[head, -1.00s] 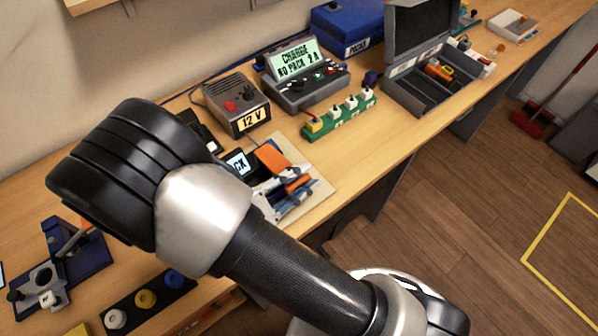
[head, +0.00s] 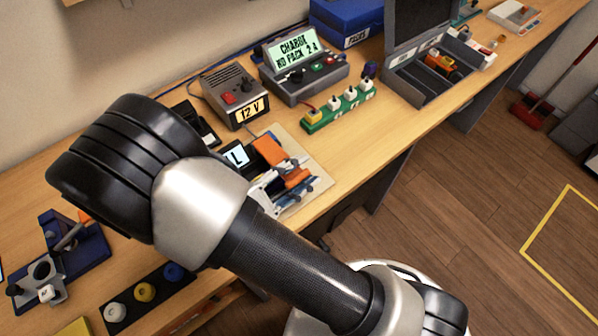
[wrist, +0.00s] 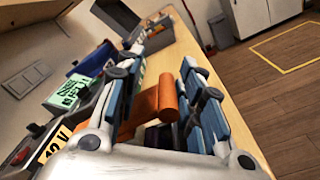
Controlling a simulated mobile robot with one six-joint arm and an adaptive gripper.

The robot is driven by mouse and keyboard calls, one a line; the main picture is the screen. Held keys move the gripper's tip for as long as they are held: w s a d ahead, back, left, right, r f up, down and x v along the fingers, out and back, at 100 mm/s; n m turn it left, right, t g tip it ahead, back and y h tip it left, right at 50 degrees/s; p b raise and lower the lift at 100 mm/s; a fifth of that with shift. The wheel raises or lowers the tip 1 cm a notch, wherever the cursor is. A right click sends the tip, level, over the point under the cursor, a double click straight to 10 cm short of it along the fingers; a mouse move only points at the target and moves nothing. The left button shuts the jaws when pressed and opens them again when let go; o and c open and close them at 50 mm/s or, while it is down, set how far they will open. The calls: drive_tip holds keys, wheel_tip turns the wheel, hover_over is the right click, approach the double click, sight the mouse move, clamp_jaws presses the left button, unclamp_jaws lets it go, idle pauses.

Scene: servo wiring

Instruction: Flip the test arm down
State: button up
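An orange part (head: 272,152), which I take to be the test arm, stands on a pale board (head: 320,182) with a small display (head: 237,157) beside it. My gripper (head: 284,185) is low over this board, partly hidden behind my own arm in the head view. In the wrist view my gripper (wrist: 165,72) has its blue-padded fingers spread apart. An orange rounded piece (wrist: 168,100) shows between them, nearer the right finger. I cannot tell whether a finger touches it. The arm's lower end is hidden.
A 12 V supply (head: 236,96), a charger (head: 303,72) and a green strip of plugs (head: 338,106) stand behind the board. A blue fixture (head: 85,245) and a strip of coloured knobs (head: 145,293) are at the left. An open grey case (head: 425,85) is farther right.

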drive_tip(key=v, duration=1.2)
drive_tip(key=shift+r, duration=0.1)
drive_tip(key=s+d+r+m+g+y, duration=0.2)
drive_tip(key=d+r+m+g+y, duration=0.1)
drive_tip(key=d+r+m+y, duration=0.4)
drive_tip(key=s+d+r+m+g+y, duration=0.2)
drive_tip(key=d+r+m+y, duration=0.5)
drive_tip(key=d, duration=0.7)
drive_tip(key=r+m, duration=0.1)
drive_tip(key=m, duration=0.1)
drive_tip(key=shift+d+r+m+g+y, duration=0.15)
drive_tip(key=shift+r+m+g+y, duration=0.15)
drive_tip(key=shift+g, duration=0.1)
